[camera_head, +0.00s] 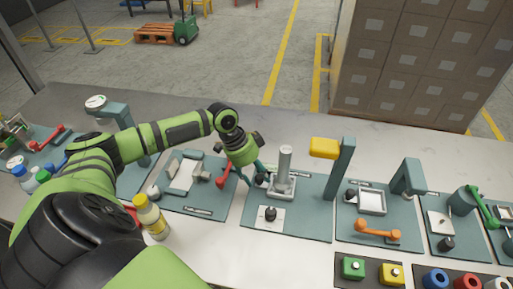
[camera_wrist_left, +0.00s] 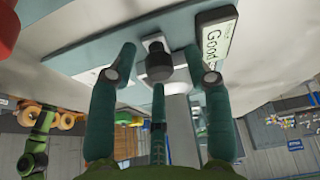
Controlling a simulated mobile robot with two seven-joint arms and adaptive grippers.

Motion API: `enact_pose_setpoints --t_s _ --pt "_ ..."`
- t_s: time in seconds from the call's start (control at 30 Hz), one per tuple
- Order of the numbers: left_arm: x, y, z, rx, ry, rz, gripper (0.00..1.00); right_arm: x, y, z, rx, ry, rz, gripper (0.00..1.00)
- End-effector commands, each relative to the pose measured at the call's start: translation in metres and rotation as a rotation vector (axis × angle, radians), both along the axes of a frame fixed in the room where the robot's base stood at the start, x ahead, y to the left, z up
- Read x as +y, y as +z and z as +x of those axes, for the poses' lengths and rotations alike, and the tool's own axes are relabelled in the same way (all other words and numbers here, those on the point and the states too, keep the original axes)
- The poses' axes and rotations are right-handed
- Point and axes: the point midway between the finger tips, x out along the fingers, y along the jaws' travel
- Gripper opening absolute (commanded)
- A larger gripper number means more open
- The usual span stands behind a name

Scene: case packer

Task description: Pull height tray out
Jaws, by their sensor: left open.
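My left gripper (camera_head: 255,177) is open over the teal station with a silver column (camera_head: 285,165) on a square grey base. In the left wrist view the open fingers (camera_wrist_left: 160,75) are on either side of a round black knob (camera_wrist_left: 159,64). The knob is joined to a pale metal part, which may be the height tray but I cannot tell for sure. No finger visibly touches the knob. In the head view a black knob (camera_head: 261,178) shows beside the fingers, left of the column base. My right gripper is in neither view.
A second black knob (camera_head: 270,213) sits on a white plate in front. A yellow bottle (camera_head: 150,217) stands near my arm.

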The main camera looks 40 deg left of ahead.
Motion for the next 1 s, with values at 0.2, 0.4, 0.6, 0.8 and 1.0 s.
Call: enact_pose_setpoints --t_s 0.2,0.4,0.6,0.8,1.0 --pt "0.014 0.032 -0.006 -0.003 0.002 0.005 0.5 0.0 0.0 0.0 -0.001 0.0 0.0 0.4" --pt "0.029 0.072 -0.014 -0.003 0.002 0.005 0.5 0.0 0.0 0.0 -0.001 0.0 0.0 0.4" --pt "0.039 0.1 -0.019 -0.003 0.003 0.003 0.5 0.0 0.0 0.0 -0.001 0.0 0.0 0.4" --pt "0.042 0.109 -0.021 -0.002 0.001 0.002 0.5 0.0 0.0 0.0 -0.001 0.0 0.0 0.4" --pt "0.042 0.109 -0.021 -0.002 0.001 0.002 0.5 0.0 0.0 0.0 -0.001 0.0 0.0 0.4"
